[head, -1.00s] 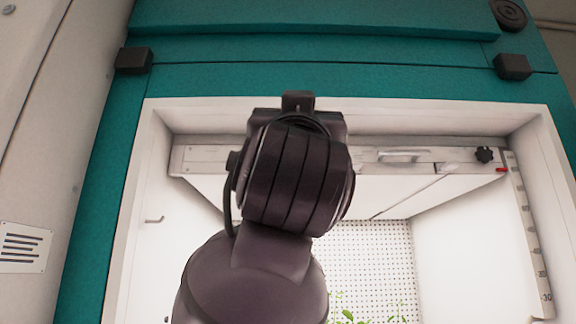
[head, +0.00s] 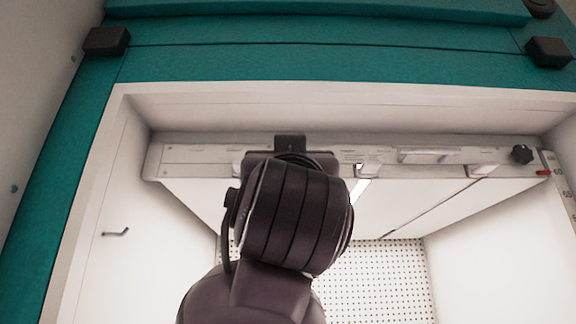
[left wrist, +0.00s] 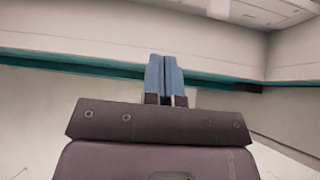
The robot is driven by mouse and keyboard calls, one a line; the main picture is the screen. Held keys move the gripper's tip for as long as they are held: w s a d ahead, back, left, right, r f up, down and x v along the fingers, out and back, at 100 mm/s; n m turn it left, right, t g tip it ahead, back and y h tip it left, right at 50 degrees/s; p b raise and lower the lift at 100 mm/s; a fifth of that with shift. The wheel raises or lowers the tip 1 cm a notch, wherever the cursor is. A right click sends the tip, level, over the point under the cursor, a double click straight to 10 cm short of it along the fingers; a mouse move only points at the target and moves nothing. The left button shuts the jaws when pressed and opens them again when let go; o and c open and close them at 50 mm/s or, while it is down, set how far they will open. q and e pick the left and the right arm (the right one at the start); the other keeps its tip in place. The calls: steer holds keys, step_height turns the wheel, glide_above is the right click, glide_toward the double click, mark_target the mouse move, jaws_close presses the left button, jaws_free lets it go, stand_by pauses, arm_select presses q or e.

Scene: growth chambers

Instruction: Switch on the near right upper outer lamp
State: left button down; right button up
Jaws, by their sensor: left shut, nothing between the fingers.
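The lamp shelf's pale front rail (head: 180,157) runs across the top of the open chamber in the head view. Small switch-like pieces sit on its lower edge, one (head: 481,170) right of the pull handle (head: 425,156) and one (head: 361,168) near my wrist. I cannot tell which belongs to the near right upper outer lamp. White panels (head: 415,205) show under the rail. My left arm rises in front of the rail and hides its middle; its fingers are hidden there. In the left wrist view my left gripper (left wrist: 165,78) has its blue fingers together, empty.
A black knob (head: 522,154) and a red marker (head: 543,173) are at the rail's right end. The teal chamber frame (head: 330,65) surrounds the opening. A small hook (head: 115,232) is on the left inner wall. A perforated back wall (head: 380,280) shows below.

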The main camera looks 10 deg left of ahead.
arm_select(q)
steer(key=w+f+p+x, duration=0.1)
steer(key=p+x, duration=0.3)
steer(key=x, duration=0.9)
steer(key=shift+w+a+f+p, duration=0.3)
steer(key=shift+w+f+p, duration=0.05)
steer(key=shift+f, duration=0.4)
arm_select(e)
step_height(320, 180, up, 4)
steer(key=shift+s+r, duration=0.1)
steer(key=shift+w, duration=0.2)
